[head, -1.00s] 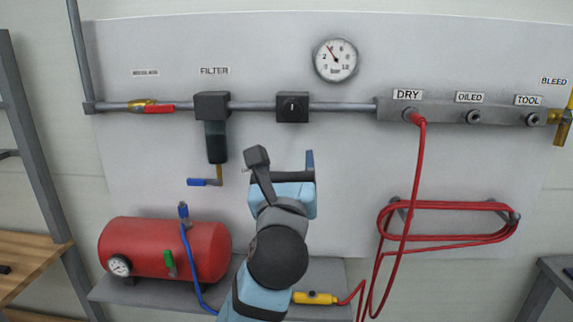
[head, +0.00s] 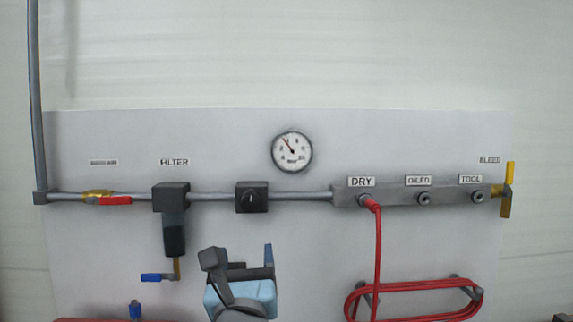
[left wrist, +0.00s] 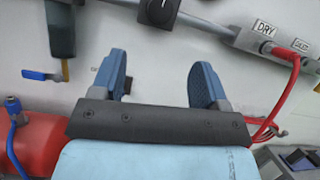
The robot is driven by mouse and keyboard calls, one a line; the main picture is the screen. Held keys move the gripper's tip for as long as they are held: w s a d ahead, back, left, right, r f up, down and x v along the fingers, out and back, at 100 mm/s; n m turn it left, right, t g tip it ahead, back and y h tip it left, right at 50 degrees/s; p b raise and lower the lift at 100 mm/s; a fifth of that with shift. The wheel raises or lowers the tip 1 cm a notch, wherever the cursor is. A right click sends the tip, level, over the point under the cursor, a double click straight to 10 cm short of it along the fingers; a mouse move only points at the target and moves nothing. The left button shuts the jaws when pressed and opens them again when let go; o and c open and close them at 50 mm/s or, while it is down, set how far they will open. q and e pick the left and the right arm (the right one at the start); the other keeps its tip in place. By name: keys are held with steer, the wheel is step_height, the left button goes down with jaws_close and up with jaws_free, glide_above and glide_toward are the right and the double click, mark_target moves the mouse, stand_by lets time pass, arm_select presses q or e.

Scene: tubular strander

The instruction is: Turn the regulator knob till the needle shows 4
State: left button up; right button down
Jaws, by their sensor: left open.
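The regulator is a dark block on the pipe with a round black knob (head: 252,199) in front; it also shows at the top edge of the left wrist view (left wrist: 159,11), partly cut off. The round white pressure gauge (head: 292,151) is above and right of it. My right gripper is not in view.
The filter (head: 172,215) with a blue drain lever (head: 158,277) hangs left of the regulator. A red hose (head: 377,245) runs down from the DRY outlet on the right. A red tank (left wrist: 38,140) is low on the left.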

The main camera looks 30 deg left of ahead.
arm_select(q)
steer(key=m+g+h+p, duration=0.15)
steer(key=m+p, duration=0.25)
steer(key=p, duration=0.7)
glide_toward(250, 204)
steer(key=s+d, duration=0.2)
steer(key=s, duration=0.1)
step_height(250, 204, up, 2)
steer(key=m+g+h+p, duration=0.2)
steer(key=m+p, duration=0.4)
steer(key=p, duration=0.5)
steer(key=p+x, duration=0.1)
steer(key=x, duration=0.3)
steer(key=p+x, duration=0.1)
steer(key=x, duration=0.3)
steer(key=p+x, duration=0.1)
steer(key=x, duration=0.3)
steer(key=shift+s+a+r, duration=0.2)
steer(key=shift+a+r, duration=0.1)
steer(key=shift+a, duration=0.05)
steer(key=shift+w+a+f, duration=0.1)
steer(key=shift+w+a, duration=0.2)
steer(key=shift+w, duration=0.15)
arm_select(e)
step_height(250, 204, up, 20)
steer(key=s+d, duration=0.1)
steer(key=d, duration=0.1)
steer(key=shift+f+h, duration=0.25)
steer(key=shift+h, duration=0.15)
